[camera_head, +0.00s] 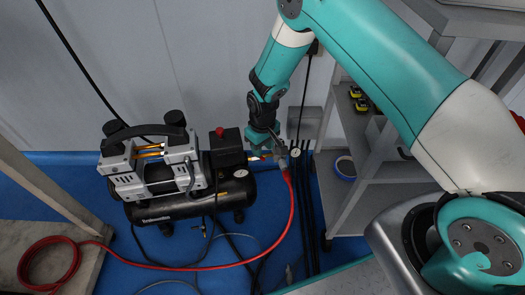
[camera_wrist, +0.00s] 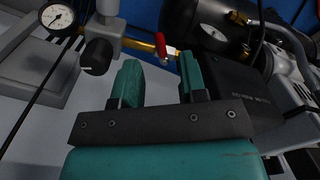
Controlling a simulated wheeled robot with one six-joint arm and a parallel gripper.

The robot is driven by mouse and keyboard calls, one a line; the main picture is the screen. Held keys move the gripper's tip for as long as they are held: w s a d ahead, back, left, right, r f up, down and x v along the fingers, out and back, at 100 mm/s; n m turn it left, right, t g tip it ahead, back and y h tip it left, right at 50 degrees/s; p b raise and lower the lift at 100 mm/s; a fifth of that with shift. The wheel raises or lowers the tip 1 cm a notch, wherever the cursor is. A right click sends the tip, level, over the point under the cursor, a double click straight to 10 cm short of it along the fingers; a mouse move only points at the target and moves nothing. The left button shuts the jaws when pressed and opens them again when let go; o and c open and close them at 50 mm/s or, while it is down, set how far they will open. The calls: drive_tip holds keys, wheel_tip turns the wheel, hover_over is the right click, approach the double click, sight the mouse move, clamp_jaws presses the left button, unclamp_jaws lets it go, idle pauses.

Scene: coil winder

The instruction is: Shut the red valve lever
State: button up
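The red valve lever (camera_wrist: 161,45) sits on a brass valve in the line between the regulator and the compressor. In the wrist view it appears between and just beyond my two teal fingertips. My gripper (camera_wrist: 161,62) is open with nothing between its fingers; whether either finger touches the lever cannot be told. In the head view my gripper (camera_head: 266,138) points down beside the compressor's right end, above the fittings. There the lever is too small and too covered to make out clearly.
The black compressor (camera_head: 180,206) stands on the blue floor. A red hose (camera_head: 292,213) runs from the fittings across the floor. A regulator knob (camera_wrist: 97,56) and gauge (camera_wrist: 57,17) are close on the left in the wrist view. A grey shelf (camera_head: 385,195) stands right.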

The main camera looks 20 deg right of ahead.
wheel_tip(320, 180, up, 14)
drive_tip(key=p, duration=0.3)
drive_tip(key=shift+f, duration=0.25)
drive_tip(key=shift+d, duration=0.1)
